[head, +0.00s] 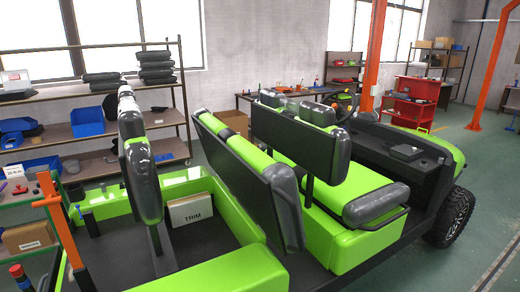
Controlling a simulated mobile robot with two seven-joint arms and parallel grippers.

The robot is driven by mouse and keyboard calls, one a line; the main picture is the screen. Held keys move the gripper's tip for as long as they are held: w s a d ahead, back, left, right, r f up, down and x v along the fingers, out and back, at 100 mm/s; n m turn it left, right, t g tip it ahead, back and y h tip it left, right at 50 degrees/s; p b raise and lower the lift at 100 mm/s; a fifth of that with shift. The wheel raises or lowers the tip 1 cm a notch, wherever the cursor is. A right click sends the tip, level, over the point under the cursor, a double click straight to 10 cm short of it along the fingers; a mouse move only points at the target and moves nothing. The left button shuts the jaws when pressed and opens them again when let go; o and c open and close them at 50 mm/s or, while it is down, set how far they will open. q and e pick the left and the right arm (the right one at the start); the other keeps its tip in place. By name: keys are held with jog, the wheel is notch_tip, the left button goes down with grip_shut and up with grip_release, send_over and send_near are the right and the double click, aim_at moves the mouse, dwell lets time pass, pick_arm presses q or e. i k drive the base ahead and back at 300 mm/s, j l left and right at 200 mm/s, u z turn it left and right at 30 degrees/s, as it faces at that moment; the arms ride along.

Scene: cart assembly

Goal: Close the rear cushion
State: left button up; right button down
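The green cart fills the middle and right of the head view. A long seat cushion (250,185), which I take for the rear cushion, stands tilted up behind the front seat, its dark flat underside facing me and green and grey padding at its far side. Below and left of it, the green-walled seat compartment (185,258) is open. A white box marked TRIM (190,209) sits inside. A grey-and-green padded backrest (142,165) stands upright left of the opening. Neither of my grippers shows in this view.
The front seat's backrest (296,143) stands close beyond the raised cushion; the front seat cushion (375,205) lies flat. Orange upright tool or post (60,222) stands at the left. Shelves (85,145) with blue bins and a red tool cabinet (408,104) are behind.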

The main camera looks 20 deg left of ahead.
aim_at(265, 190)
jog(key=i+l+u, duration=0.2)
jog(key=u, duration=0.15)
jog(key=i+l+u, duration=0.15)
jog(key=l+u, duration=0.25)
jog(key=i+l+u, duration=0.15)
jog(key=l+u, duration=0.95)
jog(key=i+l, duration=0.05)
